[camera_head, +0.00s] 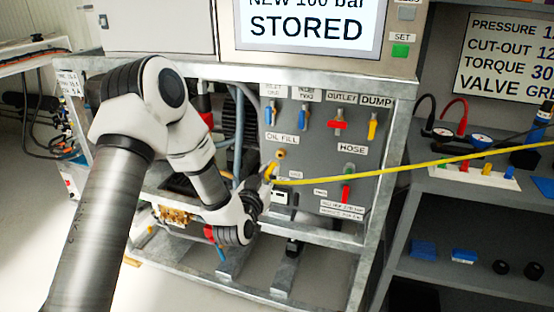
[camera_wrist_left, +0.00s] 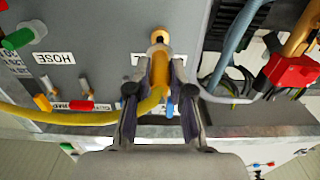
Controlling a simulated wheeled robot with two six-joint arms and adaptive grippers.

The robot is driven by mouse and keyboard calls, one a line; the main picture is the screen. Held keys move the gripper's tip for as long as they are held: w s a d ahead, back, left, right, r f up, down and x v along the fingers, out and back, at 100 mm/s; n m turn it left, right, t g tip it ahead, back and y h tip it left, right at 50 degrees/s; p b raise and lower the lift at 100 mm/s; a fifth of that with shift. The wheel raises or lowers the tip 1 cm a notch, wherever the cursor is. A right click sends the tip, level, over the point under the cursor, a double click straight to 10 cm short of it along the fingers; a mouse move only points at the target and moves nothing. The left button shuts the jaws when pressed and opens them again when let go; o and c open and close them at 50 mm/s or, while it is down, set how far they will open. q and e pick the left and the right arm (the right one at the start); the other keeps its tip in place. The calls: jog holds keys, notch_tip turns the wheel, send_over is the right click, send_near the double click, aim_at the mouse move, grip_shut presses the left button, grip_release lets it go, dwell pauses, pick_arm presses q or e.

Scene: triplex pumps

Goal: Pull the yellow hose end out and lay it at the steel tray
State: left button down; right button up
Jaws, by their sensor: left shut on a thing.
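The yellow hose (camera_head: 420,162) runs from the right across the grey pump panel to its yellow end (camera_head: 271,170), just below the brass OIL FILL port (camera_head: 281,153). My left gripper (camera_head: 264,184) is shut on this end. In the left wrist view, the hose end (camera_wrist_left: 160,72) sits between the two dark fingers of my left gripper (camera_wrist_left: 158,90), with the brass port (camera_wrist_left: 158,37) right beyond its tip. I cannot tell whether the tip is still seated in the port. I cannot clearly make out a steel tray. My right gripper is out of view.
The panel carries several coloured valve handles, including a red one (camera_head: 338,123), and a green HOSE fitting (camera_head: 348,171). A steel frame (camera_head: 385,150) surrounds it. Blue hoses (camera_head: 239,130) hang left of the panel. A grey shelf unit (camera_head: 480,190) with small items stands at right.

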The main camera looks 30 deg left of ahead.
pick_arm(q)
jog(key=shift+v, duration=1.3)
